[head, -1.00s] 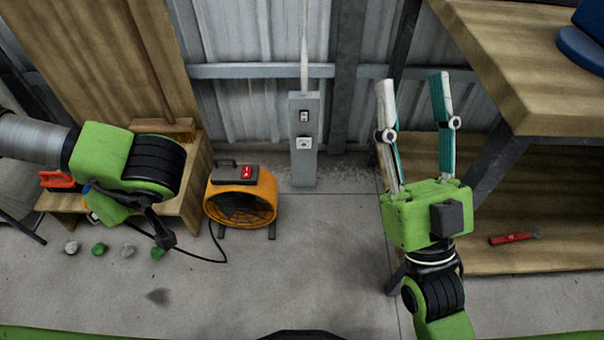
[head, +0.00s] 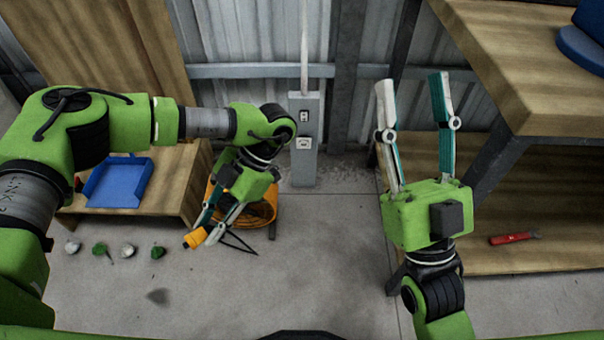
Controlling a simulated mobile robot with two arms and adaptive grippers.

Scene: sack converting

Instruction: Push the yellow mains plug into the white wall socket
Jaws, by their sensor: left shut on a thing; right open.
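The yellow mains plug (head: 194,239) is between the fingertips of my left gripper (head: 207,233), which is shut on it. A dark cable runs near the fingers. The white wall socket (head: 304,143) is on the grey post, below a small switch (head: 304,116), up and to the right of the plug. Its face is in plain view. My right gripper (head: 413,84) is open and empty, pointing up, right of the post.
A blue tray (head: 117,182) lies on the low wooden bench at left. A wooden workbench (head: 520,100) with a red-handled tool (head: 511,239) on its shelf is at right. The middle floor is clear.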

